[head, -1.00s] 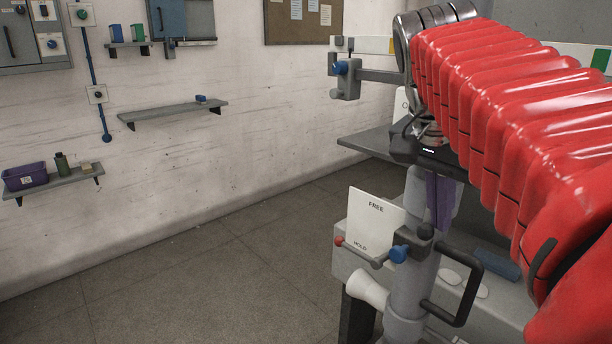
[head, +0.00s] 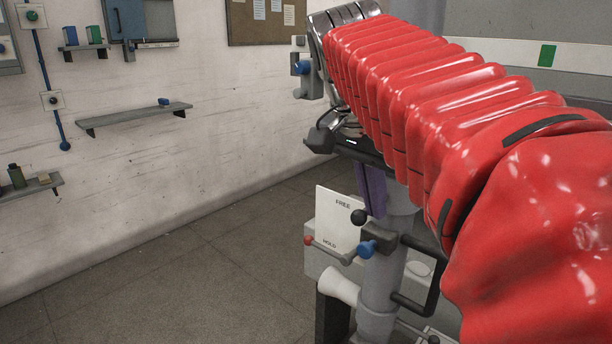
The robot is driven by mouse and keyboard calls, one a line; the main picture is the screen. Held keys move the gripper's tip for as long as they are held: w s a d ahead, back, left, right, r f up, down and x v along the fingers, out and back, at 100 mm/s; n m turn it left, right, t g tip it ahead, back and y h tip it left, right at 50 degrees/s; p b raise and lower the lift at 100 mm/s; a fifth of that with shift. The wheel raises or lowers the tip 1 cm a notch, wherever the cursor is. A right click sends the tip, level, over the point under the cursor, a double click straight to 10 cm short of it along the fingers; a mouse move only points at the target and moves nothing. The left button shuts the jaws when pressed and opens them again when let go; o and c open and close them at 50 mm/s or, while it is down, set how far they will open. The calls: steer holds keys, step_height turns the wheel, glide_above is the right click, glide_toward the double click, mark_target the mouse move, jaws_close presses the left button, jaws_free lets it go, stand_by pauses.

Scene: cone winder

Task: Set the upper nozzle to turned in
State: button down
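A grey bracket with a blue knob (head: 302,68) stands left of my arm in the head view; I cannot tell whether it belongs to the upper nozzle. No other part is clearly that nozzle, and my red-sleeved arm hides much of the machine. My gripper (head: 345,140) is at the arm's far end, a dark body right of and below the bracket, apart from it in the picture. A purple strip (head: 372,190) hangs just below it; I cannot tell whether it is a finger. Whether the gripper is open or shut does not show.
A grey post (head: 378,290) carries a FREE/HOLD plate (head: 335,215), a lever with a red end (head: 309,240), another blue knob (head: 367,249) and a black handle (head: 432,280). A white cone (head: 340,288) sits low beside it. The floor (head: 180,270) at left is clear. A wall shelf (head: 135,115) is behind.

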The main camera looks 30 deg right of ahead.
steer(key=shift+a, duration=0.2)
steer(key=v, duration=1.3)
steer(key=shift+r, duration=0.3)
steer(key=w+a+f+n+t+y, duration=0.1)
steer(key=w+a+f+n+t, duration=0.1)
steer(key=w+f+n, duration=0.4)
steer(key=w+a+f+n+t, duration=0.15)
steer(key=f+n, duration=0.25)
steer(key=f, duration=0.5)
steer(key=s+a+f+n+y, duration=0.1)
steer(key=s+a+f, duration=0.2)
steer(key=f, duration=0.3)
steer(key=s+a+f+n+y, duration=0.1)
steer(key=s+a+f+n, duration=0.1)
steer(key=f, duration=0.5)
steer(key=s+a+f+n+t, duration=0.1)
steer(key=s+a+f+n, duration=0.1)
steer(key=s+a+f, duration=0.2)
steer(key=shift+s+a+f+y, duration=0.4)
steer(key=shift+a+f, duration=0.3)
steer(key=shift+f, duration=0.75)
